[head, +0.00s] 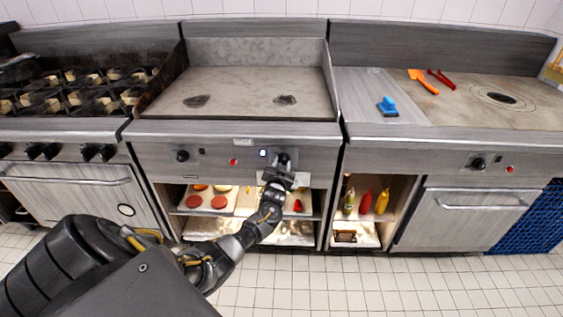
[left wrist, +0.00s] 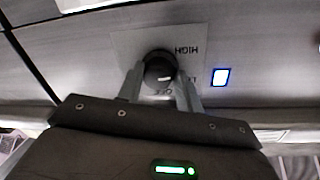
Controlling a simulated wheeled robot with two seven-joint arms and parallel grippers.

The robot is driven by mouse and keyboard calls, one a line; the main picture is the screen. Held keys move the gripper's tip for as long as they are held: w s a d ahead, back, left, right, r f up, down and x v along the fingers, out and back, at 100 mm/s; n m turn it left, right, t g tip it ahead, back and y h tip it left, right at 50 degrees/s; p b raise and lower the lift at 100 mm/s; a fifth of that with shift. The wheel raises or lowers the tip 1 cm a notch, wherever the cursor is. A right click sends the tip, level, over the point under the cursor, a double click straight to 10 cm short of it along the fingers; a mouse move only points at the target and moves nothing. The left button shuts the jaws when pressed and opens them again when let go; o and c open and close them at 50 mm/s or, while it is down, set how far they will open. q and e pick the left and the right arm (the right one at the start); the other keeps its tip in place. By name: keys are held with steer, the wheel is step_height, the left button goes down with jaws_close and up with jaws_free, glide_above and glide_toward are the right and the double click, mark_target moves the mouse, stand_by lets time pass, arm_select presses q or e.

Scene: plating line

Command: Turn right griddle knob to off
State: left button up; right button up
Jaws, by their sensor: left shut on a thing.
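The right griddle knob (head: 283,158) is a black round knob on the right part of the steel griddle's front panel. My left gripper (head: 281,168) reaches up to it from below, and the arm comes in from the left. In the left wrist view the knob (left wrist: 158,70) sits between the two grey fingers of my left gripper (left wrist: 160,84), which are shut on its sides. The plate behind it reads HIGH and, partly hidden, OFF; the picture is upside down. A lit blue-white indicator (left wrist: 221,77) is beside the plate. My right gripper is not in view.
The left griddle knob (head: 182,155) and a red button (head: 234,162) are on the same panel. Below is an open shelf (head: 188,210) with trays of food. Sauce bottles (head: 366,202) stand in the cubby to the right. The tiled floor (head: 350,285) in front is clear.

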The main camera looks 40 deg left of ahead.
arm_select(q)
steer(key=shift+d+r+m+p, duration=0.15)
steer(key=shift+m+p, duration=0.1)
steer(key=shift+m, duration=0.25)
steer(key=shift+a+r+m+p, duration=0.1)
steer(key=shift+r+m+p, duration=0.1)
steer(key=shift+m, duration=0.3)
steer(key=shift+w+m+g+p, duration=0.1)
steer(key=shift+m+g+p, duration=0.2)
steer(key=shift+m+p, duration=0.35)
steer(key=m+p, duration=0.1)
steer(key=m, duration=0.2)
steer(key=shift+m, duration=0.35)
steer(key=shift+d+m+p, duration=0.1)
steer(key=shift+m+p, duration=0.35)
steer(key=shift+m, duration=0.35)
steer(key=m+g+y+p, duration=0.1)
steer(key=m, duration=0.3)
steer(key=m+p, duration=0.1)
steer(key=m, duration=0.3)
steer(key=shift+w+g+y, duration=0.1)
steer(key=shift+g+y, duration=0.2)
steer(key=shift+y, duration=0.1)
steer(key=shift+m, duration=0.5)
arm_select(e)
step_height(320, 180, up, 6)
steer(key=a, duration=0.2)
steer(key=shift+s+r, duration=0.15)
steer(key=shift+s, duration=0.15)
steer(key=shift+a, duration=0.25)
